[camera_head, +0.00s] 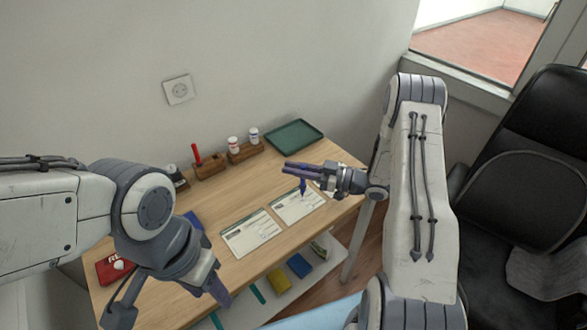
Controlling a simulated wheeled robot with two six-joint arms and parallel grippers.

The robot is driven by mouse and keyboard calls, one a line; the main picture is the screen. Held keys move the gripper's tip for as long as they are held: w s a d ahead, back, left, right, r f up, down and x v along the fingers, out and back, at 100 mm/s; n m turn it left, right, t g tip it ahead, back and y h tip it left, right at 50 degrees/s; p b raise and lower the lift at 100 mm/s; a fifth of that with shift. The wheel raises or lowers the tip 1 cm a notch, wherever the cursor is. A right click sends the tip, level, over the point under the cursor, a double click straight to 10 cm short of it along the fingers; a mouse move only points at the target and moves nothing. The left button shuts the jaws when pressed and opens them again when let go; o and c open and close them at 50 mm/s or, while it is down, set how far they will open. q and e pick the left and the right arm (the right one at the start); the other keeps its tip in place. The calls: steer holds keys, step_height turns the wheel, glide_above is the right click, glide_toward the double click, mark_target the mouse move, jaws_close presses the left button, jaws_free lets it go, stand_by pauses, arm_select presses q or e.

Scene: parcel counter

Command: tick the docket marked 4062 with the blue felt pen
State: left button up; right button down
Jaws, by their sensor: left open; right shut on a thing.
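My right gripper (290,166) is shut on the blue felt pen (303,186), which hangs below the fingers with its tip down. The pen is over the right-hand docket (293,208); whether the tip touches the paper cannot be told. Another docket (251,233) lies to its left. Part of a further paper shows beneath the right gripper. The printed numbers are too small to read, so I cannot tell which docket is 4062. My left gripper (219,291) is open and empty near the table's front left.
Along the back of the wooden table (222,200) stand wooden holders (211,167) with a red pen and small bottles, and a green tray (294,135). A red item (113,267) lies at left. Yellow and blue items (299,265) sit on the lower shelf. A black chair is at right.

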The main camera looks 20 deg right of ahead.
steer(key=shift+r+p, duration=1.9)
steer(key=shift+r, duration=0.9)
